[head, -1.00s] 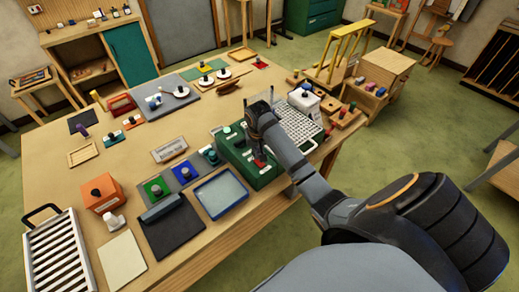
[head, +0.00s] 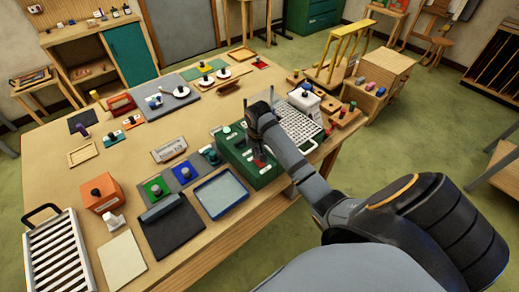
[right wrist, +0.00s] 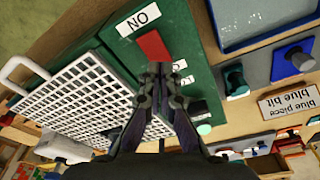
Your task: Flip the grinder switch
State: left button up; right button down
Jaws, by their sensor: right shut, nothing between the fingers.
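My left gripper is out of view.
A blue-rimmed tray (head: 221,194) lies left of the grinder. Blue and green square pads with knobs and a plaque (head: 169,149) sit beyond it. The table's front edge is close by.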

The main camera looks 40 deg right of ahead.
jog(key=shift+f, duration=0.85)
jog(key=shift+r+p, duration=0.6)
jog(key=shift+r, duration=2.95)
